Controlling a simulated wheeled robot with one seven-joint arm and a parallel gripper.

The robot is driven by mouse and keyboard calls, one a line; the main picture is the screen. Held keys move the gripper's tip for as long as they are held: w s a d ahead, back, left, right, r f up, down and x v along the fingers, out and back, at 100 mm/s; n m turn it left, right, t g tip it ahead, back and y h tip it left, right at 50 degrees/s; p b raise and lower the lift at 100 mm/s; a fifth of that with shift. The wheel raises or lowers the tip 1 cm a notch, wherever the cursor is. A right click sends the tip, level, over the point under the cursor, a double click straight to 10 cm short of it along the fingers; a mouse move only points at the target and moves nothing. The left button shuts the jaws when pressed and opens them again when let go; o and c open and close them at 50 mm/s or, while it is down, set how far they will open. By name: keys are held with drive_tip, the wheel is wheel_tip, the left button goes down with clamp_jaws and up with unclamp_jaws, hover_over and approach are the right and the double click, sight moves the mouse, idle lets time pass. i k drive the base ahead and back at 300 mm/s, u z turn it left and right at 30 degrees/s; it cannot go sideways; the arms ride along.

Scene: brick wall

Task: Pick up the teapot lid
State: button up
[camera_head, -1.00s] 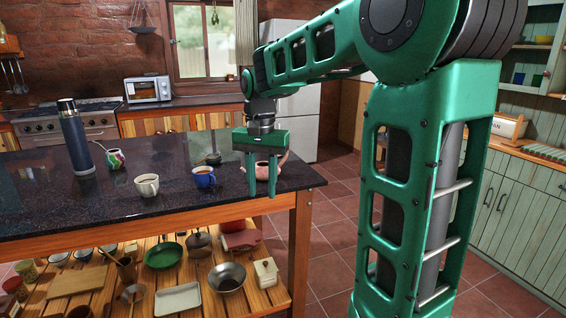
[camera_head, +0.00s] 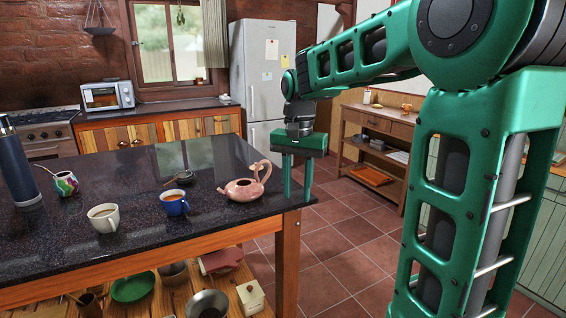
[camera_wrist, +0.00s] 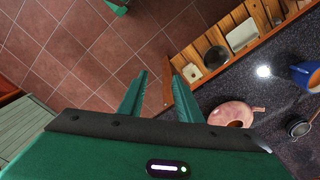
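A pink teapot (camera_head: 243,189) with a looped handle stands on the dark table near its right front corner. It also shows in the wrist view (camera_wrist: 231,113), partly cut off by my gripper body. I cannot clearly make out the lid as a separate piece; a small dark spot shows on the teapot's top in the wrist view. My gripper (camera_head: 298,190) points down, to the right of the teapot and apart from it, near the table's right edge. In the wrist view, its two fingers (camera_wrist: 160,78) are spread with nothing between them, over the floor and table edge.
On the dark table (camera_head: 120,245) stand a blue mug (camera_head: 175,204), a cream mug (camera_head: 104,219), a small strainer (camera_head: 180,178), a patterned cup (camera_head: 66,183) and a tall flask (camera_head: 17,165). A lower shelf holds pans. Tiled floor (camera_head: 350,235) is clear at right.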

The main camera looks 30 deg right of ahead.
sight(252, 167)
drive_tip(key=z, duration=0.3)
drive_tip(key=i, duration=1.55)
drive_tip(key=u, duration=0.25)
